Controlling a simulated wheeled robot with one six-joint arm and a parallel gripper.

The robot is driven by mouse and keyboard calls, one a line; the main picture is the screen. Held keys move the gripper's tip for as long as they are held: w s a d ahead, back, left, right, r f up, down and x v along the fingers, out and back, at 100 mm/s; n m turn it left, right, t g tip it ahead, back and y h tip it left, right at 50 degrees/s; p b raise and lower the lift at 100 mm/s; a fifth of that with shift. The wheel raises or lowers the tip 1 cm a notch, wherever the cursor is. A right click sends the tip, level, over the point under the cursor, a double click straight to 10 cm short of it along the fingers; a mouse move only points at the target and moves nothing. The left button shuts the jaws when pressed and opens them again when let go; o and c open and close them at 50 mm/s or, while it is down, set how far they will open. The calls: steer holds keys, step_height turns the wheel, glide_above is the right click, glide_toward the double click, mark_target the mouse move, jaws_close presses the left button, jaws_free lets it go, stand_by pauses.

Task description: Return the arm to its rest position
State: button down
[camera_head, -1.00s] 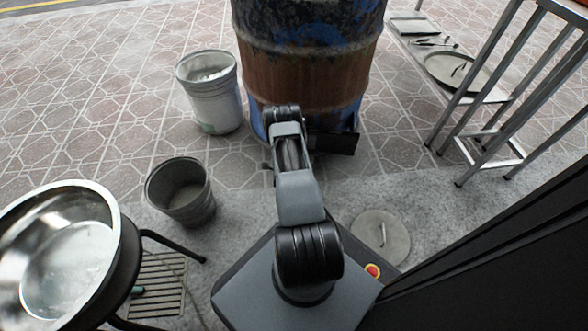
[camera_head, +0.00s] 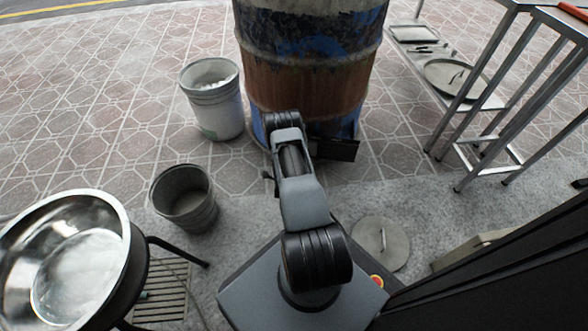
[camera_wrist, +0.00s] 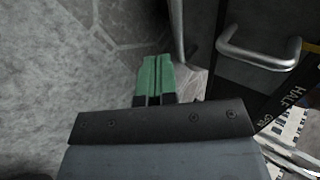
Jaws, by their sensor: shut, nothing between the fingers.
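My arm (camera_head: 302,195) reaches forward from my base toward the rusty blue-and-brown barrel oven (camera_head: 308,92), folded low in front of it. My gripper is hidden behind the arm in the head view. In the wrist view my gripper (camera_wrist: 156,76) shows two green fingertips pressed together, with nothing between them. A dark panel with a metal handle (camera_wrist: 258,54) lies to the right of the fingertips. Lettering reading "HALF OPEN" shows below the handle. A dark flap (camera_head: 333,149) sticks out at the barrel's lower right in the head view.
A white bucket (camera_head: 214,112) and an empty grey bucket (camera_head: 184,205) stand left of my arm. A large steel bowl (camera_head: 75,275) is at lower left. A round lid (camera_head: 380,243) lies on the ground at right. A metal rack (camera_head: 470,115) stands at far right.

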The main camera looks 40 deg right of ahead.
steer(key=p+v, duration=0.3)
steer(key=v, duration=0.5)
steer(key=shift+s, duration=0.15)
